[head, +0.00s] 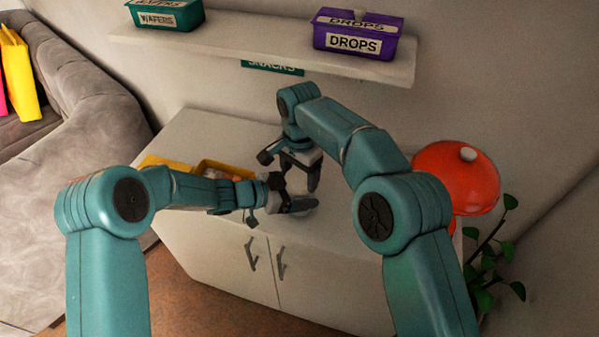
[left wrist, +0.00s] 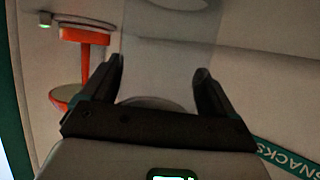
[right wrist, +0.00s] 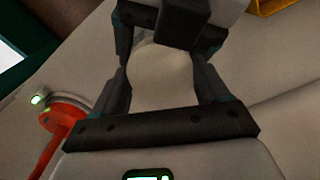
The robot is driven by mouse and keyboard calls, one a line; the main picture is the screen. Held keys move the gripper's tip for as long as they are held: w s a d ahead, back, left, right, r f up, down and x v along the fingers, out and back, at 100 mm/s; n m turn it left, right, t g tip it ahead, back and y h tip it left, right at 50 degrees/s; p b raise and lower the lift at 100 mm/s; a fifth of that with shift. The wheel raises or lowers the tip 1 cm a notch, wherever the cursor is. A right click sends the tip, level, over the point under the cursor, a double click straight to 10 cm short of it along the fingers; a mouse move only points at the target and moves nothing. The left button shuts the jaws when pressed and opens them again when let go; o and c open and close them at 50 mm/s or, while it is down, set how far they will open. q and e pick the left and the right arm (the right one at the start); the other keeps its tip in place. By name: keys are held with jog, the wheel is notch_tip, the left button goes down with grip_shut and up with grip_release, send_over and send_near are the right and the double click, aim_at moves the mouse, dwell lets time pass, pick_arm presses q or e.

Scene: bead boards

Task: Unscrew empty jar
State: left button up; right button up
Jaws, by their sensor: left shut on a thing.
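A see-through jar (left wrist: 172,55) is between the fingers of my left gripper (left wrist: 160,80) in the left wrist view. My left gripper (head: 303,203) is shut on it above the cabinet top in the head view, where the fingers largely hide the jar. My right gripper (head: 292,170) comes down from above, fingers spread around the jar's upper part. In the right wrist view a pale round surface (right wrist: 160,75), seemingly the lid or jar top, lies between the fingers of my right gripper (right wrist: 163,85). They look open, very close to its sides; contact is unclear.
Yellow bins (head: 225,170) stand behind my left arm on the white cabinet (head: 215,245). A red lamp (head: 455,178) and a plant (head: 490,265) are at the right. A shelf (head: 270,45) above holds a purple DROPS box (head: 357,35) and a green WAFERS box (head: 165,15).

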jog(key=o, duration=1.2)
jog(key=shift+c, duration=0.2)
jog(key=shift+r, duration=0.1)
pick_arm(q)
jog(key=shift+f, duration=0.1)
pick_arm(e)
notch_tip(320, 180, up, 8)
jog(key=shift+f, duration=0.25)
jog(key=shift+c, duration=0.4)
jog(key=shift+f, duration=3.9)
jog(key=c, duration=1.1)
jog(key=o, duration=1.2)
